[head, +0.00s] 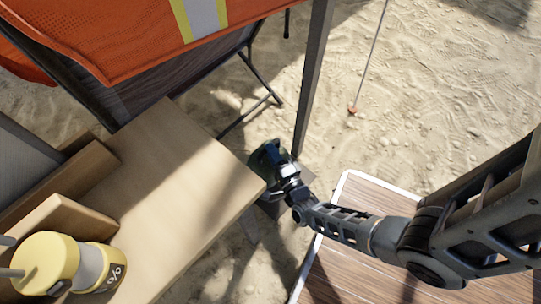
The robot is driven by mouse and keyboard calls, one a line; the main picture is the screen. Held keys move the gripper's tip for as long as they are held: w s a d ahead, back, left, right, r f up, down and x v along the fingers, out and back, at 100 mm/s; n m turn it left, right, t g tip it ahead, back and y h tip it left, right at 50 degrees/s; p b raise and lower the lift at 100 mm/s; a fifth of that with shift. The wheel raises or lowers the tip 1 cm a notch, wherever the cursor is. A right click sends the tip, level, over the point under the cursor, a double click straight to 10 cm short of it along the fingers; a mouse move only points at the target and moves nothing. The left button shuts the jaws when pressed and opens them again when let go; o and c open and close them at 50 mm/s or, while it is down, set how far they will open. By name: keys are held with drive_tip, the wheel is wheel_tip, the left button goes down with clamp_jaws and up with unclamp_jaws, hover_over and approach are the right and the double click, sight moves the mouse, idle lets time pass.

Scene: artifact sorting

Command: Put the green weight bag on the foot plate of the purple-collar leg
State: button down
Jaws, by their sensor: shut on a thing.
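My gripper (277,176) reaches in from the right and is shut on a dark green bag (265,154), seen partly behind the fingers. The bag is close beside the lower end of a dark canopy leg (314,75). A grey flat piece, perhaps the foot plate (305,178), shows partly around the gripper; my arm hides much of it. I cannot tell whether the bag touches it. No purple collar shows on the visible part of the leg.
A light wooden table (165,185) is just left of the gripper, with a yellow bottle (50,262) on it. A brown table with a white edge (345,174) lies under my arm. An orange vest (125,35) hangs top left. A rope (371,55) slants to a peg in open sand.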

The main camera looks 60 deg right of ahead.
drive_tip(key=shift+w+f+b, duration=0.15)
drive_tip(key=shift+f+b, duration=2.4)
drive_tip(key=shift+f, duration=1.75)
drive_tip(key=c, duration=1.4)
unclamp_jaws()
drive_tip(key=shift+f, duration=0.2)
drive_tip(key=shift+c, duration=0.2)
drive_tip(key=o, duration=0.4)
drive_tip(key=shift+r, duration=0.15)
